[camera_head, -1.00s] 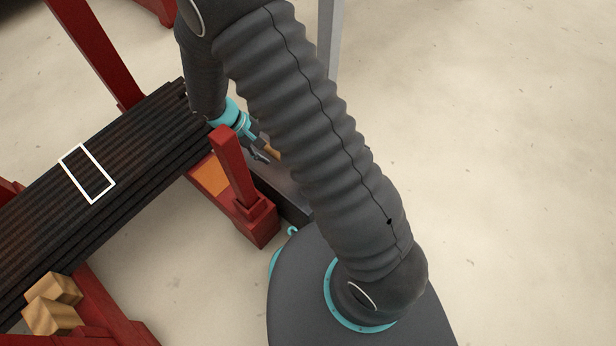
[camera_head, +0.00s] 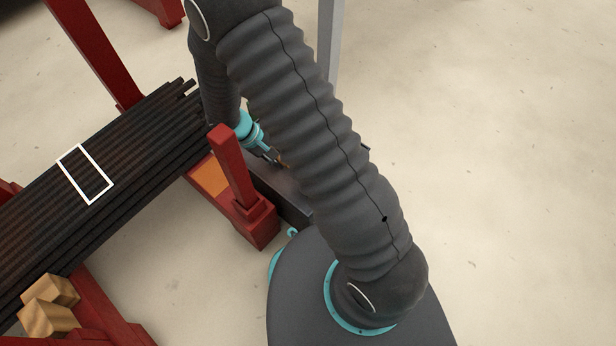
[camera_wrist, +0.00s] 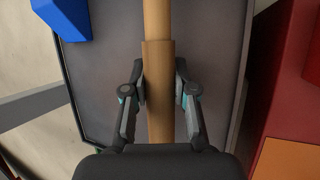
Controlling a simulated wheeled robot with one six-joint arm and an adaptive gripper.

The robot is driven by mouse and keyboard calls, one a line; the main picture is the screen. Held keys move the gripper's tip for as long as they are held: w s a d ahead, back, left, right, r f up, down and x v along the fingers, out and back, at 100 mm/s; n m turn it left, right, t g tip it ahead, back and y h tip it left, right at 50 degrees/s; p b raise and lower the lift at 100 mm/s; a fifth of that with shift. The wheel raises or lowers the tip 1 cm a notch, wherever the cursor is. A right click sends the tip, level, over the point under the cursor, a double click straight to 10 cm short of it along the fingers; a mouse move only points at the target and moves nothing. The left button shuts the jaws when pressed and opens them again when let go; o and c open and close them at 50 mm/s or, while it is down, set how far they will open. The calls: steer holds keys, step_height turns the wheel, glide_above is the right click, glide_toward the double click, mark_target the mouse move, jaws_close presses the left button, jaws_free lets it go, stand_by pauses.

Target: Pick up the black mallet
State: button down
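A wooden handle, which I take to be the black mallet's (camera_wrist: 158,70), runs down the middle of the wrist view, with a thicker sleeve in its lower part. No black head shows. My gripper (camera_wrist: 160,85) has one finger on each side of the sleeve. Both pads look close against it, with no clear gap. In the head view my gripper (camera_head: 276,160) is over the dark grey tray or table (camera_head: 284,191), behind the red post. Only a small bit of the wooden handle (camera_head: 284,164) shows there, and my arm hides the rest.
A red post (camera_head: 233,165) stands close to the gripper, with an orange panel (camera_head: 208,178) beside it. A stack of dark bars (camera_head: 130,150) lies to the left. A blue object (camera_wrist: 62,18) sits at the tray's upper left in the wrist view. The floor at right is clear.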

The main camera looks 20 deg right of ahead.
step_height(320, 180, up, 10)
steer(key=shift+r+p, duration=0.1)
steer(key=shift+p, duration=0.75)
